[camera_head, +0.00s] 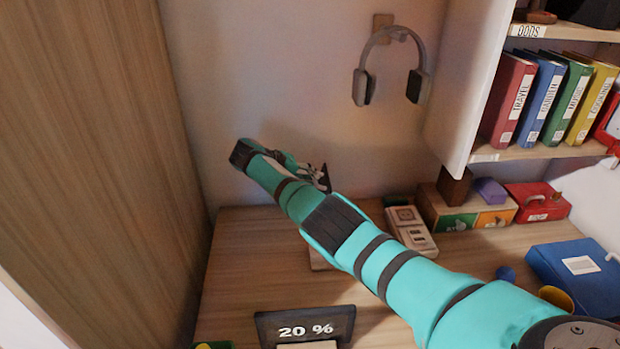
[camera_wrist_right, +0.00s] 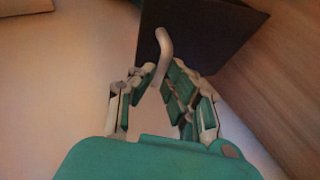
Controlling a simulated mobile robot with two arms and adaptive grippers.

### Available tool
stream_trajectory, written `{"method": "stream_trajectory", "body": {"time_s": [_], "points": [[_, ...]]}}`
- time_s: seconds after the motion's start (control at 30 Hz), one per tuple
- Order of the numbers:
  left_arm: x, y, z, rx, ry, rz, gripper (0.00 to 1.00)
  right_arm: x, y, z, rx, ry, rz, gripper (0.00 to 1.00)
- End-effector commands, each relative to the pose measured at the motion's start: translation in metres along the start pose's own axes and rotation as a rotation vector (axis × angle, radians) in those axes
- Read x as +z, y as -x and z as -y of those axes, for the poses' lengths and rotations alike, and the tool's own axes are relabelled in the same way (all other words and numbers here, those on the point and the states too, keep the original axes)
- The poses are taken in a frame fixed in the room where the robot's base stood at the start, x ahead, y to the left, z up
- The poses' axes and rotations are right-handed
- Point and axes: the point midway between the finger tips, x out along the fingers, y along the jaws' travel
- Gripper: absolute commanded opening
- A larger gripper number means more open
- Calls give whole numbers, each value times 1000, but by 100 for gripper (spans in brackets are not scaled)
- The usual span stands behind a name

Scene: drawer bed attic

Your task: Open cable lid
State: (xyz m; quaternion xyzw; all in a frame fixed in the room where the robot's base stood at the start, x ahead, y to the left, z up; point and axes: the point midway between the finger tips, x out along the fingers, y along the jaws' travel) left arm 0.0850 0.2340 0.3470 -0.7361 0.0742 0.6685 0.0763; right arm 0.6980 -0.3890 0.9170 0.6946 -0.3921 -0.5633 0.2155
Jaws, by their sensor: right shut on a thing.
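My right arm reaches in from the lower right of the head view, and its gripper (camera_head: 312,174) is by the back wall, above the desk's rear edge. In the right wrist view, a dark flat lid (camera_wrist_right: 205,32) with a pale curved handle (camera_wrist_right: 164,48) stands in front of my right gripper (camera_wrist_right: 160,88). The gripper is shut on the handle, which runs down between the fingers. In the head view only a small dark piece of the lid (camera_head: 325,179) shows past the gripper; my arm hides much of the desk below. My left gripper is not in view.
A white-and-brown device (camera_head: 410,230) stands on the desk (camera_head: 245,265) beside my arm. A "20 %" display (camera_head: 305,327) is at the front. Boxes (camera_head: 465,209) and a blue case (camera_head: 578,275) are at right. Headphones (camera_head: 392,65) hang above. The desk's left part is clear.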

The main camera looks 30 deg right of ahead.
Motion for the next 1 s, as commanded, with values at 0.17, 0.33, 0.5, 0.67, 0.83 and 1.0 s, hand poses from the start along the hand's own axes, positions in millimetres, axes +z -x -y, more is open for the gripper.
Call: {"method": "stream_trajectory", "body": {"time_s": [0.17,0.33,0.5,0.67,0.83,1.0], "points": [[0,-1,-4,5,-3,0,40,9,-6,11,-15,13,21,0],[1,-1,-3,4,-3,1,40,9,-6,10,-13,12,20,31],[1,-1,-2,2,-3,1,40,6,-4,8,-11,9,15,34],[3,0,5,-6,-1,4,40,5,-2,6,-10,7,12,34],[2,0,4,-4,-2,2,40,4,18,7,-11,7,10,34],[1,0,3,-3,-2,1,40,4,56,7,-12,8,9,34]]}}
